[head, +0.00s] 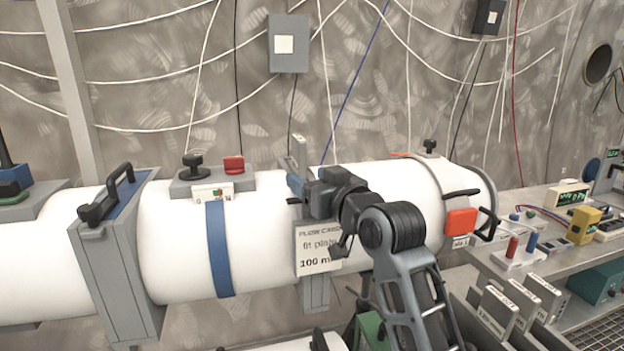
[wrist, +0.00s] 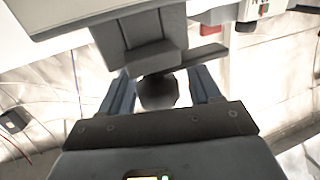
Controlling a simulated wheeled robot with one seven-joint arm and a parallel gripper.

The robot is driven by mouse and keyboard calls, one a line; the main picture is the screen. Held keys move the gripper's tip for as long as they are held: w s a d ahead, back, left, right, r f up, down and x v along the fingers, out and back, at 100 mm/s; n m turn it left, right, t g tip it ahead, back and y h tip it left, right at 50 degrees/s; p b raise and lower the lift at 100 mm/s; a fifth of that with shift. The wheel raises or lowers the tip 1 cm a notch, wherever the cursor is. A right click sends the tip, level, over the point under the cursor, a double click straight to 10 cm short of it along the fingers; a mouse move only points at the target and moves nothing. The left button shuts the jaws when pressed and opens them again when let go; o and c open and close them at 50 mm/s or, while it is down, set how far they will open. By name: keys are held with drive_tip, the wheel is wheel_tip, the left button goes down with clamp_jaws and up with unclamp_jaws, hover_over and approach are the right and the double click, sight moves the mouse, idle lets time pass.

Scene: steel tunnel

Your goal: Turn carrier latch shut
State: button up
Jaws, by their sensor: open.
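My gripper (head: 296,186) is beside the upper side of the large white pipe (head: 170,230), at a grey upright plate (head: 299,150). In the wrist view my gripper (wrist: 163,88) has its two blue-grey fingers apart. A dark rounded knob (wrist: 157,92) shows between them, under a grey block (wrist: 150,38) with a flat grey bar (wrist: 202,57) to its right. The knob may be part of the latch; I cannot tell for sure. No gap between knob and fingers is clear in depth. In the head view my wrist hides this part.
A grey clamp frame with a black handle (head: 108,192) stands left. A black knob (head: 193,163) and red block (head: 233,164) sit on top. An orange-red block (head: 461,222) and a bench with instruments (head: 548,262) are right.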

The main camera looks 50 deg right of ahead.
drive_tip(key=shift+c, duration=0.4)
drive_tip(key=c, duration=0.9)
